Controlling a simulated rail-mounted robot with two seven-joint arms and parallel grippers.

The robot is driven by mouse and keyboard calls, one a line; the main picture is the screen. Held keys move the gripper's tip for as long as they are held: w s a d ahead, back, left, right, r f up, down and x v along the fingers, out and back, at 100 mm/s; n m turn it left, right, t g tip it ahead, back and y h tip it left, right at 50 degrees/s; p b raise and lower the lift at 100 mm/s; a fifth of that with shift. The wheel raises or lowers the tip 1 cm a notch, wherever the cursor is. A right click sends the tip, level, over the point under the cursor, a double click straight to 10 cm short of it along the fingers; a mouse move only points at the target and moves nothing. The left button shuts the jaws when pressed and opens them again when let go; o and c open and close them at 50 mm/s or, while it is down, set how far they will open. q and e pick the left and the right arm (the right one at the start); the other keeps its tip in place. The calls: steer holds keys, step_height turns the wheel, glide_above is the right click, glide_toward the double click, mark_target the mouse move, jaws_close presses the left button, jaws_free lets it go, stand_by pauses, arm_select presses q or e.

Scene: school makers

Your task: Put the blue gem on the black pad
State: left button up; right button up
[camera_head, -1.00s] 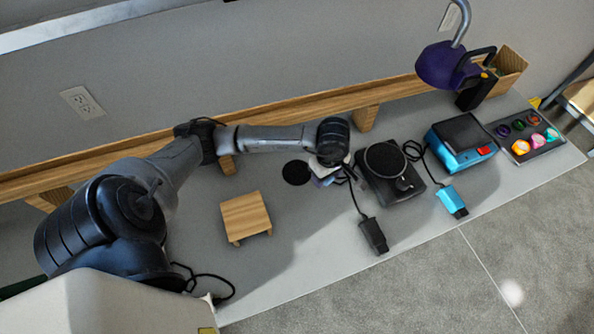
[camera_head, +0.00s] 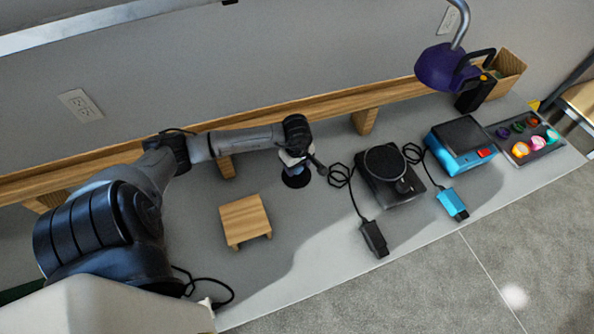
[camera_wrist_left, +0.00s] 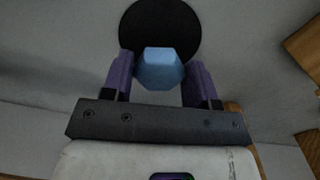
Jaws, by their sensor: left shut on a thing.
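The blue gem (camera_wrist_left: 160,69) is a faceted light-blue block between the two purple fingers of my left gripper (camera_wrist_left: 160,78) in the left wrist view. My left gripper is shut on it. The round black pad (camera_wrist_left: 160,22) shows behind and beyond the gem, partly covered by it. In the head view my left gripper (camera_head: 294,166) points down over the black pad (camera_head: 297,181), hiding part of it. I cannot make out the gem clearly there, nor its exact height above the pad. My right gripper is not in view.
A small wooden stand (camera_head: 245,219) is left of the pad. A black device (camera_head: 394,178) with cables is to its right, then a blue device (camera_head: 460,143) and a tray of coloured gems (camera_head: 527,138). A wooden rail (camera_head: 290,108) runs along the back.

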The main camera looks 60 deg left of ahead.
mark_target(297, 172)
arm_select(q)
step_height(297, 172, down, 4)
steer(key=shift+d+r, duration=0.1)
steer(key=shift+r, duration=0.1)
steer(key=shift+f+b, duration=0.1)
steer(key=shift+b, duration=0.25)
steer(key=o, duration=0.9)
steer(key=shift+r, duration=0.45)
step_height(297, 172, up, 12)
steer(key=shift+f+p, duration=0.25)
steer(key=shift+p, duration=0.55)
